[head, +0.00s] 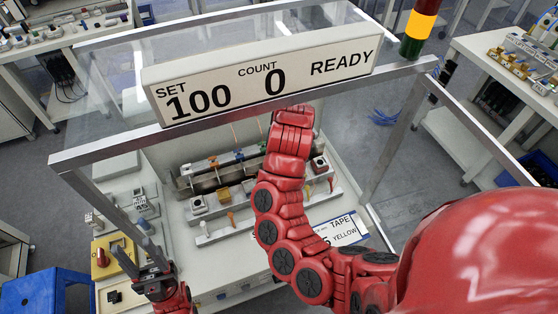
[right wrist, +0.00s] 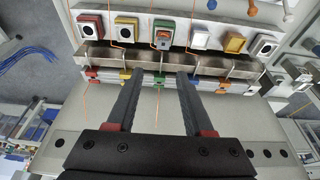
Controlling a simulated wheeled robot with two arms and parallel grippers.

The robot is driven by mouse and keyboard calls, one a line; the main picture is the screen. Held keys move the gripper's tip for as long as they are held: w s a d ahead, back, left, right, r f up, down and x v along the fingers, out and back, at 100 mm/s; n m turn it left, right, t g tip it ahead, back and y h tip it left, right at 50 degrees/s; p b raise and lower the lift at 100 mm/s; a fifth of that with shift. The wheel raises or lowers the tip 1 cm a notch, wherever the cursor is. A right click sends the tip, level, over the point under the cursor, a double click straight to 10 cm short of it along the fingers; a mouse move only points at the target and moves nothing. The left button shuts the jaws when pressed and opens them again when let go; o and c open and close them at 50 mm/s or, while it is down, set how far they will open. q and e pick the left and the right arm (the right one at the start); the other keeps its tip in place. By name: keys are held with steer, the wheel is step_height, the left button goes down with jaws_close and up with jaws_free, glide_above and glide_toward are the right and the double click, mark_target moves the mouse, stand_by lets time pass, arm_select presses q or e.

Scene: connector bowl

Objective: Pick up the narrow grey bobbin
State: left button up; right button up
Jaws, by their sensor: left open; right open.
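I cannot make out for certain which piece is the narrow grey bobbin in either view. My left gripper (head: 120,228) is at the lower left of the head view, open, over the left side of the bench near a yellow box with a red knob. My right gripper (right wrist: 160,82) is open and empty in the right wrist view. Its two dark fingers point at a metal rack (right wrist: 100,53) with small coloured clips along its near edge. In the head view my red right arm hides its gripper and part of the rack (head: 190,184).
Coloured square blocks, including a red one (right wrist: 90,27) and a white one (right wrist: 200,38), stand behind the rack, and thin orange wires hang there. A metal frame (head: 110,147) with a counter sign (head: 330,68) spans the bench. The yellow box (head: 115,258) is at left.

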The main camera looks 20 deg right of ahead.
steer(key=b+x, duration=0.4)
steer(key=x, duration=0.2)
steer(key=b+x, duration=0.4)
steer(key=x, duration=0.1)
steer(key=shift+s+a+f, duration=0.1)
steer(key=shift+a+f, duration=0.05)
steer(key=shift+f, duration=0.3)
steer(key=p+x, duration=0.2)
steer(key=x, duration=0.2)
steer(key=shift+s+a+f+p, duration=0.1)
steer(key=shift+a+f+p, duration=0.1)
steer(key=shift+p, duration=0.1)
steer(key=shift+f, duration=0.45)
jaws_close()
